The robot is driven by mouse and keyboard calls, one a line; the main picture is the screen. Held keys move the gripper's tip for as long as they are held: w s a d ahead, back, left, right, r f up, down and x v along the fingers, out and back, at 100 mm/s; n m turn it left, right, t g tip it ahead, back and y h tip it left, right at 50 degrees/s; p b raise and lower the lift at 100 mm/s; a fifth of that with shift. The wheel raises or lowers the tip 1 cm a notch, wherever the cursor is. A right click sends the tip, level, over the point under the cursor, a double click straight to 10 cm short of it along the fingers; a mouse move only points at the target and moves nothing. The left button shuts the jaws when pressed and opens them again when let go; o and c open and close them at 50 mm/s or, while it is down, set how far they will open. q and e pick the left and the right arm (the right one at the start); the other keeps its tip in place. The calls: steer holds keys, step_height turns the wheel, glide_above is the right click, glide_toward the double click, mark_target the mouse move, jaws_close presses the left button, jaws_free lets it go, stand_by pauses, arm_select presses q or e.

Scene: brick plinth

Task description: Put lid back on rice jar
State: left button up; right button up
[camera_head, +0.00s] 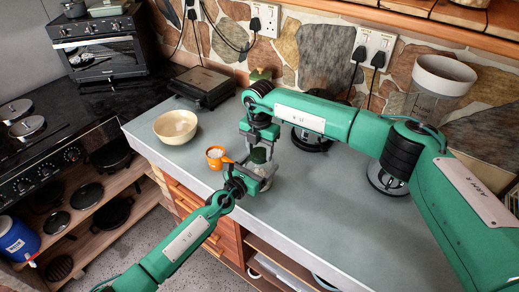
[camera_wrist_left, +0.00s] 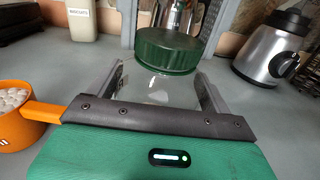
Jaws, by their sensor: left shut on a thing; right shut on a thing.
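The clear glass jar (camera_wrist_left: 158,88) stands on the grey counter near its front edge; its lower part is hidden in the left wrist view. The dark green lid (camera_wrist_left: 168,52) is at the jar's mouth and looks level; I cannot tell whether it is fully seated. It also shows in the head view (camera_head: 259,155). My left gripper (camera_head: 262,171) reaches in from the front and is shut on the jar, one finger on each side. My right gripper (camera_head: 261,143) comes down from above and is shut on the lid.
An orange cup (camera_head: 215,156) with white contents stands close left of the jar, its handle near my left gripper. A cream bowl (camera_head: 176,126) is farther left. A blender (camera_wrist_left: 277,50) and a biscuit canister (camera_wrist_left: 95,18) stand behind. The counter at right (camera_head: 330,215) is clear.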

steer(key=o, duration=1.1)
steer(key=shift+o, duration=0.2)
steer(key=shift+r, duration=0.1)
step_height(320, 180, up, 12)
arm_select(q)
steer(key=o, duration=1.8)
steer(key=shift+s, duration=0.1)
steer(key=v, duration=1.3)
steer(key=shift+s+a+p, duration=0.25)
steer(key=shift+a+p, duration=0.05)
steer(key=shift+p, duration=0.05)
arm_select(e)
steer(key=shift+r, duration=0.3)
